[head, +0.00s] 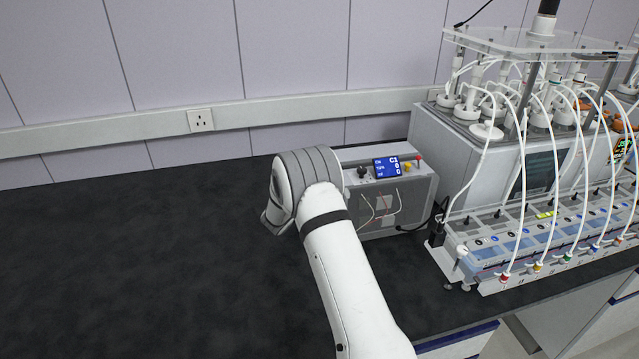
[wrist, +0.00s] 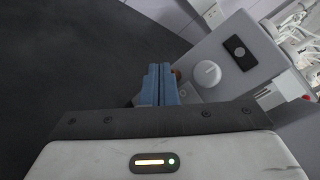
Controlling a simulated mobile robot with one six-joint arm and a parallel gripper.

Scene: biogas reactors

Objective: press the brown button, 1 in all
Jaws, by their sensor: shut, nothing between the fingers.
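My gripper (wrist: 160,68) shows in the wrist view with its two blue fingers shut together and nothing between them. A small brown round part, which looks like the brown button (wrist: 177,73), shows just right of the fingertips and is partly hidden by the right finger. I cannot tell whether the finger touches it. It sits at the edge of a grey control box (wrist: 218,52). In the head view the same kind of box (head: 415,207) stands behind my arm, which hides my gripper and the box's left part; no brown button shows there.
The box carries a pale knob (wrist: 207,74), a black switch (wrist: 240,53), a blue display (head: 386,167), a yellow button (head: 407,168) and a red one (head: 418,158). A reactor rig (head: 520,150) with white tubes stands right. The black bench (head: 120,240) is clear at left.

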